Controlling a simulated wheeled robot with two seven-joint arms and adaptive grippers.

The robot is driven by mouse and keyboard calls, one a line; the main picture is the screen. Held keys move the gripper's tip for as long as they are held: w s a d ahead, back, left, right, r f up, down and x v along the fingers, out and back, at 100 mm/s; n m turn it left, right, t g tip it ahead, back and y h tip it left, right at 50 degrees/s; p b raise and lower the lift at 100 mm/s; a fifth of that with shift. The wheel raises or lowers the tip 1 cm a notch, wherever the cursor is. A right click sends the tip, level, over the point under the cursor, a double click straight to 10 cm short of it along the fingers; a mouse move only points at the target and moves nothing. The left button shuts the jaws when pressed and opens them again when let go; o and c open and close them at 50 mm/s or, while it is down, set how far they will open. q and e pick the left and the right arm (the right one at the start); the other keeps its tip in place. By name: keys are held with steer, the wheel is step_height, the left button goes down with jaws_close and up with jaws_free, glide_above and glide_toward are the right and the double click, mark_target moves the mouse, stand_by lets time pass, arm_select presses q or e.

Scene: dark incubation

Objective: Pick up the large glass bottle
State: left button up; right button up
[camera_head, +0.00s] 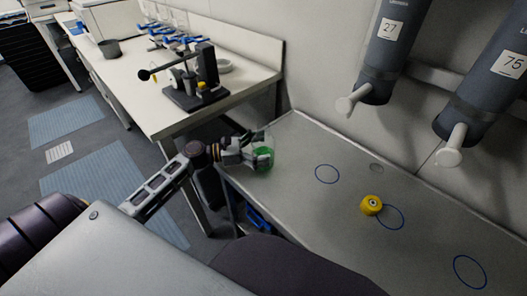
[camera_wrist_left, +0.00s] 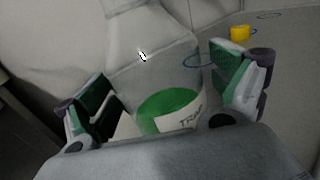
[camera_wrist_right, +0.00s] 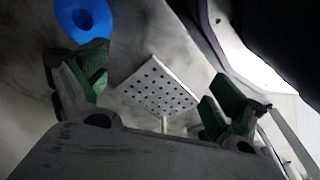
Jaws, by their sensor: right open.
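The large glass bottle (camera_head: 264,158) stands at the left end of the grey bench. It is clear with green liquid in its lower part. In the left wrist view the bottle (camera_wrist_left: 168,103) shows a white label, partly readable as "TRAP". My left gripper (camera_head: 250,150) is at the bottle. In the left wrist view my left gripper (camera_wrist_left: 157,72) is open, with its green-padded fingers on either side of the bottle; contact cannot be told. My right gripper (camera_wrist_right: 155,80) is open and empty, and shows only in its own wrist view.
A yellow cap-like piece (camera_head: 371,204) sits on the grey bench (camera_head: 320,220) among blue circles. Two dark cylinders (camera_head: 385,45) hang above on the wall. A white table (camera_head: 150,95) with equipment stands at the left.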

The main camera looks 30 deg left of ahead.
mark_target(263, 126)
arm_select(q)
steer(key=c, duration=1.3)
arm_select(e)
steer(key=shift+w, duration=0.2)
arm_select(q)
steer(key=shift+r, duration=0.2)
steer(key=shift+r, duration=0.65)
step_height(263, 126, up, 6)
steer(key=shift+f+p, duration=0.15)
steer(key=shift+p, duration=0.85)
arm_select(e)
steer(key=f, duration=0.1)
steer(key=s+d+f, duration=0.1)
steer(key=f, duration=0.1)
steer(key=s+d+f, duration=0.1)
steer(key=shift+f, duration=0.4)
arm_select(q)
steer(key=shift+r+p, duration=0.3)
steer(key=shift+r, duration=1.1)
arm_select(e)
steer(key=shift+s+d+f, duration=0.25)
steer(key=shift+f, duration=0.2)
steer(key=shift+s+d+f, duration=0.2)
steer(key=shift+f, duration=0.2)
steer(key=shift+s, duration=0.1)
